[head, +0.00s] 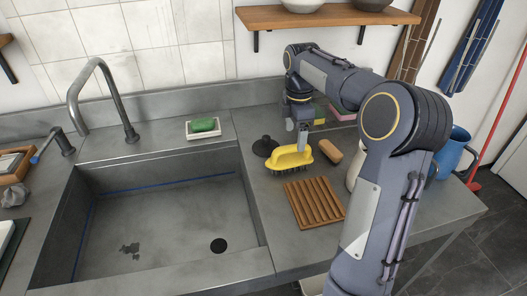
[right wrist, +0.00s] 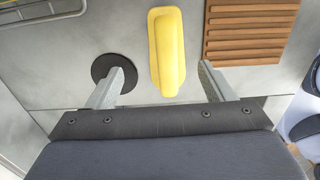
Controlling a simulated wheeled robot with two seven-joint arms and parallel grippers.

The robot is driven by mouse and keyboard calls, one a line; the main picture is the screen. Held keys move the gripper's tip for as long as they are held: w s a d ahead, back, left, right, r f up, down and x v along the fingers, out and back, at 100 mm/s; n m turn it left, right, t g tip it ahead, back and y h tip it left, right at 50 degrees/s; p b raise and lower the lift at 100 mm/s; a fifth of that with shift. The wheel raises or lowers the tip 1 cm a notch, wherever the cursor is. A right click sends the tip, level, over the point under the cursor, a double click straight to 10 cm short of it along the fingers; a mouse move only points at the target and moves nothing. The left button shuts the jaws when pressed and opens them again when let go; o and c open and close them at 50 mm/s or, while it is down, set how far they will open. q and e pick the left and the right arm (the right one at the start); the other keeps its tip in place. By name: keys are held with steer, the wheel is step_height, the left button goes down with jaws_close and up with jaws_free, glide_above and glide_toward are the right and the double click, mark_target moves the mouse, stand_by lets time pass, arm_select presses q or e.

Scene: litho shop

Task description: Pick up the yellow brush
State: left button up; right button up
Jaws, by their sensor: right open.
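The yellow brush (head: 290,158) lies bristles down on the grey counter, just right of the sink. In the right wrist view the yellow brush (right wrist: 167,50) lies lengthwise, ahead of and between the fingers. My right gripper (head: 302,135) is above the brush, with a finger in front of its handle in the head view. The right gripper (right wrist: 163,82) is open in the wrist view, with nothing held between its fingers. Whether the fingers touch the brush cannot be told. My left gripper is not in view.
A black round stopper (head: 265,146) sits close left of the brush. A wooden slatted rack (head: 314,203) lies in front, and a tan block brush (head: 330,151) is to the right. The sink (head: 165,225) is left. A shelf (head: 325,17) hangs above.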

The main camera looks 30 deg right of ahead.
mark_target(294, 146)
steer(key=f, duration=0.6)
steer(key=shift+s+a+f, duration=0.3)
steer(key=shift+s+a, duration=0.1)
steer(key=shift+f, duration=0.3)
steer(key=c, duration=1.1)
steer(key=shift+r, duration=0.15)
